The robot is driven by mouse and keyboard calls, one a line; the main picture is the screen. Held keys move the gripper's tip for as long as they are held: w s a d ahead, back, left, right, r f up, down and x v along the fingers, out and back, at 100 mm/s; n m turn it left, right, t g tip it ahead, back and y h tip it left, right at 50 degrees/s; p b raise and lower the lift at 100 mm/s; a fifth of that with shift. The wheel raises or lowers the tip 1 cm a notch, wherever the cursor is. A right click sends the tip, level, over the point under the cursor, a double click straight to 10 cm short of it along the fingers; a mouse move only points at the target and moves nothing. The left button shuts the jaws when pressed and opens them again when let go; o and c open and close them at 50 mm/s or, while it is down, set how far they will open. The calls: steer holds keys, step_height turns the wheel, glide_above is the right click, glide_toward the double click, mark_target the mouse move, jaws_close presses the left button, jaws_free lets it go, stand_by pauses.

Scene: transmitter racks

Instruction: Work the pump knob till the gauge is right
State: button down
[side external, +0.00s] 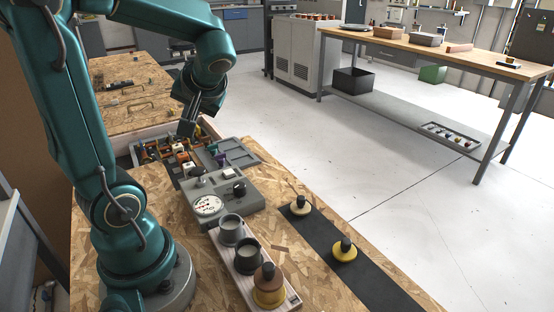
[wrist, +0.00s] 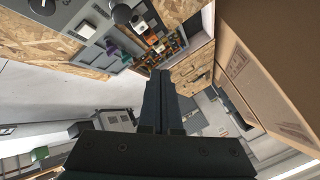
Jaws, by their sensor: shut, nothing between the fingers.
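A grey panel box (side external: 227,207) sits on the chipboard bench in the side view. The round white gauge (side external: 207,206) is on its near left part; its needle is too small to read. A black knob (side external: 239,188) stands on the panel's right side, and a smaller dark knob (side external: 199,171) is at its far left. I cannot tell which is the pump knob. The panel (wrist: 68,22) also shows at the top left of the wrist view, with the gauge not seen there. My gripper (side external: 186,131) is shut and empty, above the parts tray beyond the panel; its fingers (wrist: 160,76) touch each other.
A parts tray (side external: 140,157) with several small coloured pieces lies beyond the panel. Space above the mat is clear.

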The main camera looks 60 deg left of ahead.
mark_target(196, 169)
steer(key=shift+f, duration=0.1)
steer(key=shift+f, duration=4.3)
steer(key=shift+f, duration=0.15)
steer(key=shift+f, duration=0.25)
steer(key=shift+f, duration=1)
steer(key=shift+r, duration=1.45)
steer(key=shift+r, duration=2.5)
